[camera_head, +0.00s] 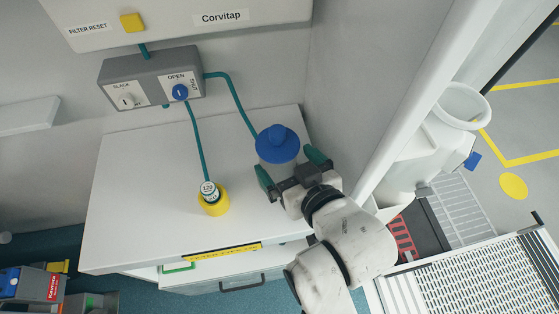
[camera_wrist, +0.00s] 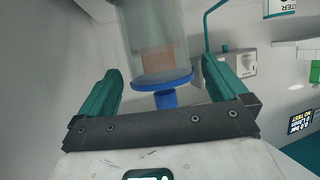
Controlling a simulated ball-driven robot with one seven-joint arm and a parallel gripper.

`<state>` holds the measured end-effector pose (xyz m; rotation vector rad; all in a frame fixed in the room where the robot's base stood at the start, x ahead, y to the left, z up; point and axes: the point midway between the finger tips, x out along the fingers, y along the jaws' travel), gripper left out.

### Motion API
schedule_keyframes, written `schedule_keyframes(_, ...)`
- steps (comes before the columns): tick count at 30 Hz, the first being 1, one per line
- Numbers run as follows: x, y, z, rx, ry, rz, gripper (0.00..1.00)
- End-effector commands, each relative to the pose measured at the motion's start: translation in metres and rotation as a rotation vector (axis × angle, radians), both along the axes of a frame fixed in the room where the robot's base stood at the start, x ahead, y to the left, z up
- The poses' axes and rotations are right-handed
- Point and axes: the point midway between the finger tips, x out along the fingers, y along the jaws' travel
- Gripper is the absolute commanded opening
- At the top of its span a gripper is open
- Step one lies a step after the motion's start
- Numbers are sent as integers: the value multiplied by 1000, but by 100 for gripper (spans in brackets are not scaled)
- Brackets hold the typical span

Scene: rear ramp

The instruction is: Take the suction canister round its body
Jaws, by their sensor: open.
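The suction canister shows its round blue lid with a knob (camera_head: 277,142) near the back right of the white cabinet top (camera_head: 140,200). In the wrist view, which looks upside down, its clear body (camera_wrist: 157,40) shows a brownish patch, with the blue lid rim below. My gripper (camera_head: 291,167) is open, with green fingers on the near side of the canister. In the wrist view the canister lies ahead, in line with the gap between the fingers (camera_wrist: 161,72). I cannot tell if the fingers touch it. The lid hides the body in the head view.
A yellow holder (camera_head: 213,204) with a dial marked 120 stands left of the canister. Teal hoses run from a grey switch box (camera_head: 150,80) on the wall. The wall is close behind the canister. The left of the cabinet top is clear.

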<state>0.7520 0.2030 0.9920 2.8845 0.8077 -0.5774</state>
Motion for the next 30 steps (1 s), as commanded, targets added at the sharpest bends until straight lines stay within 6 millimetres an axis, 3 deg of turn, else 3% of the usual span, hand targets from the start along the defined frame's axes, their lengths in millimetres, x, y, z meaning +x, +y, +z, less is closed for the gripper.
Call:
schedule_keyframes(12, 41, 25, -17, -1, 1, -1, 100)
schedule_keyframes(21, 45, 28, -19, 0, 1, -1, 100)
schedule_keyframes(30, 44, 28, -19, -1, 2, -1, 73)
